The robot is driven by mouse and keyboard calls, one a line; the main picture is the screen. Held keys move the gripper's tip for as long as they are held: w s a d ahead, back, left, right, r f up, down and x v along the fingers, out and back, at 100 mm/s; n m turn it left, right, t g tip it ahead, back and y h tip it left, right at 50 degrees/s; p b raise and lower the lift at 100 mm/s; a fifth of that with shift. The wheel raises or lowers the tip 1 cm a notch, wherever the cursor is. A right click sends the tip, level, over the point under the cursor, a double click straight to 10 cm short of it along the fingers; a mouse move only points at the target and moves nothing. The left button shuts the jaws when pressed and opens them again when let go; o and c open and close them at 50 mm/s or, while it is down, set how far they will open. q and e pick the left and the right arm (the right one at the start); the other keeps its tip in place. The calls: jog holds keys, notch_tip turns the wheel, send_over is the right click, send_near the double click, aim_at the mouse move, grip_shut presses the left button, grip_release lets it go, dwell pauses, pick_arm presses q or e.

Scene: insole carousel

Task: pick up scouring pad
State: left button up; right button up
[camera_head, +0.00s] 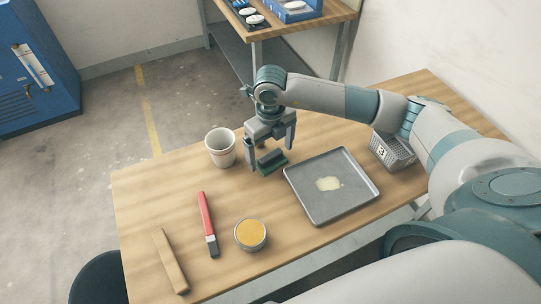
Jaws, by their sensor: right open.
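The scouring pad (271,162) is a small dark green block lying on the wooden table. My right gripper (270,162) comes down from above with its fingers pointing at the table. Its two fingers are apart, one on the left of the pad and one on the right behind it. The pad lies between or just below the fingertips; I cannot tell whether they touch it. My left gripper is not in view.
A white cup (221,148) stands close to the left of my right gripper. A grey tray (306,212) with a pale patch lies to the right. A basket (392,150), red-handled brush (207,222), tin (250,234) and wooden strip (169,260) are also on the table (150,200).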

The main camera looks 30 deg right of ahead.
jog(key=shift+f, duration=0.85)
jog(key=shift+c, duration=0.3)
jog(key=c, duration=1.1)
jog(key=shift+r, duration=0.1)
jog(key=shift+r+b, duration=0.45)
jog(key=shift+r, duration=0.25)
notch_tip(320, 180, up, 2)
jog(key=shift+r+b, duration=0.25)
jog(key=shift+b, duration=0.5)
jog(key=s+d+r+b, duration=0.3)
jog(key=s+r, duration=0.4)
jog(key=s, duration=0.3)
jog(key=shift+s+d+b, duration=0.3)
jog(key=shift+s+d, duration=0.1)
jog(key=shift+d, duration=0.3)
